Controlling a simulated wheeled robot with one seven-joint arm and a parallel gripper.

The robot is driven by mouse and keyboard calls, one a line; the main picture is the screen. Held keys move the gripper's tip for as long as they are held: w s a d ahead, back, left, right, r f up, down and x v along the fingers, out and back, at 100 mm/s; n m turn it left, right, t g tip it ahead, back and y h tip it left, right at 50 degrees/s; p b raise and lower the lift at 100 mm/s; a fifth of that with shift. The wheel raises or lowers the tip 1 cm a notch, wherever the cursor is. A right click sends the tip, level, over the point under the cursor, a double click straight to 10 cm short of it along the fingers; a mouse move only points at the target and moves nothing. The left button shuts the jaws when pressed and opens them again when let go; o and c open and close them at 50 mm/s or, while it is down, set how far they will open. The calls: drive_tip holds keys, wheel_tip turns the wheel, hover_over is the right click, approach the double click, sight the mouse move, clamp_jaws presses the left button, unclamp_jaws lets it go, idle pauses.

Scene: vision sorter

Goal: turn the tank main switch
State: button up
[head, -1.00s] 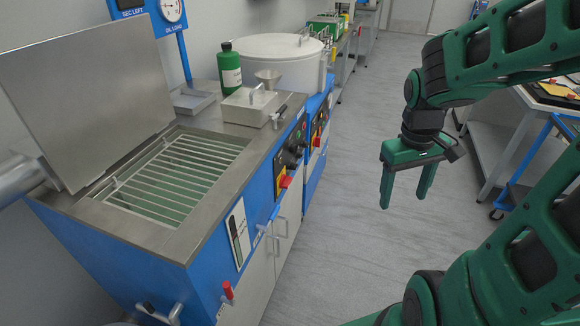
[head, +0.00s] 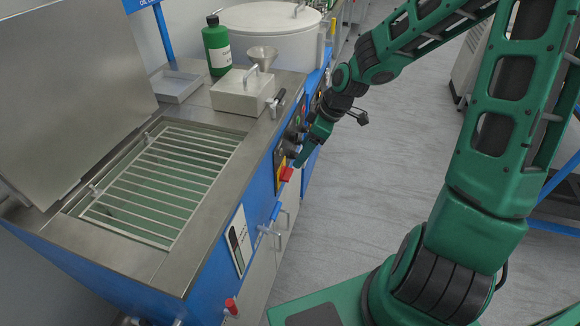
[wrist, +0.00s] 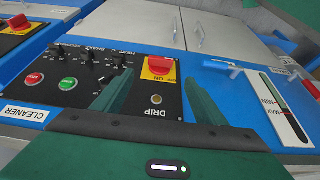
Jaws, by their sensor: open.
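The main switch is a red knob on a yellow plate; in the head view the red knob (head: 286,175) sits on the front panel of the blue tank. In the wrist view the red switch (wrist: 158,66) is at the upper middle, on the black panel above the DRIP label. My gripper (wrist: 156,84) is open and empty, one finger to each side of the switch's line, tips near its lower edge. Whether the fingers touch it cannot be told. In the head view my gripper (head: 304,154) is at the panel, just above and right of the knob.
Red and green buttons (wrist: 68,83) and small black knobs share the panel. A second red switch (wrist: 19,22) is on the neighbouring unit. A level gauge (wrist: 285,105) and a blue-handled valve (head: 274,212) are close by. The aisle floor (head: 380,190) is clear.

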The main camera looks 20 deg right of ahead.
sight(289, 174)
drive_tip(key=shift+x, duration=5.15)
drive_tip(key=shift+s+d+f, duration=0.1)
drive_tip(key=shift+c, duration=0.6)
drive_tip(key=c, duration=0.9)
drive_tip(key=shift+c, duration=0.2)
